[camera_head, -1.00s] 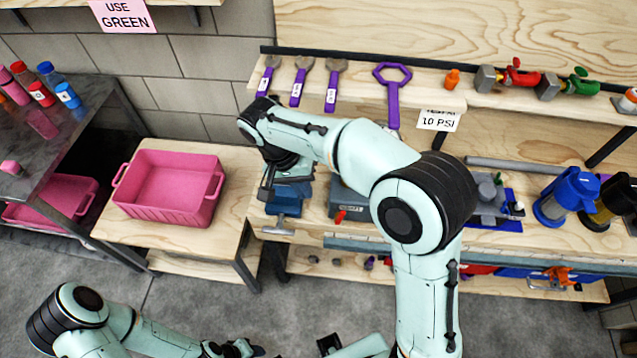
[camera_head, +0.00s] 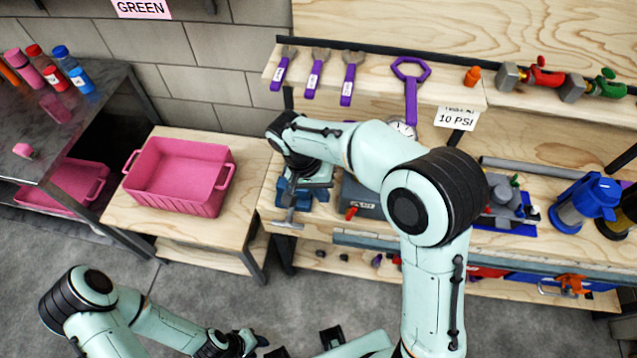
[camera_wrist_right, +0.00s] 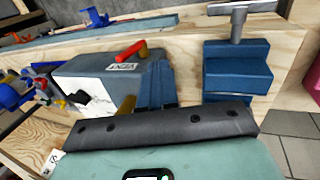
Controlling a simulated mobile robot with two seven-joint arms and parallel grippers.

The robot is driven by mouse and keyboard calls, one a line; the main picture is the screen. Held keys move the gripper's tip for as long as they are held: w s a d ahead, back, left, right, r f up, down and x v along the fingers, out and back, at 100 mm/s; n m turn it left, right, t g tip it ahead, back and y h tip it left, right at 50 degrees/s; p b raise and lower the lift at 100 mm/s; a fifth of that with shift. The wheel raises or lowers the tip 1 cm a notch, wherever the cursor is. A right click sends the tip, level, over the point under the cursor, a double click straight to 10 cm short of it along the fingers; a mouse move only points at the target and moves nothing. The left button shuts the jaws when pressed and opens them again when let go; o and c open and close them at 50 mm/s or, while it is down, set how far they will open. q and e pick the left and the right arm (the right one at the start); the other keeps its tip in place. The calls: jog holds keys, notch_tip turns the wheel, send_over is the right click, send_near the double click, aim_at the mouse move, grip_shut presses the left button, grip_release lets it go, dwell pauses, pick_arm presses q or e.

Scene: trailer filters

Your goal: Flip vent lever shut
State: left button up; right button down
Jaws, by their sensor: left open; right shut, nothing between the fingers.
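The vent lever (camera_head: 351,213) is a small red handle on a grey box (camera_head: 364,199) on the workbench. In the right wrist view the red lever (camera_wrist_right: 131,51) lies across the top of the grey box (camera_wrist_right: 85,75), beside a VENT label. My right gripper (camera_head: 303,180) is shut and empty, over the blue vise (camera_head: 287,196) and left of the grey box. Its fingertips are hard to make out, and my right arm hides part of the bench. My left gripper (camera_head: 252,343) is open and low at the bottom edge, away from the bench.
A pink bin (camera_head: 178,177) stands on a low wooden table at left. A blue canister (camera_head: 583,203) stands at right.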

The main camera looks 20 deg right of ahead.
aim_at(351, 214)
jog(key=s+d+f, duration=0.2)
jog(key=d+f, duration=0.2)
jog(key=shift+s+d, duration=0.15)
jog(key=shift+s, duration=0.15)
jog(key=shift+f, duration=0.1)
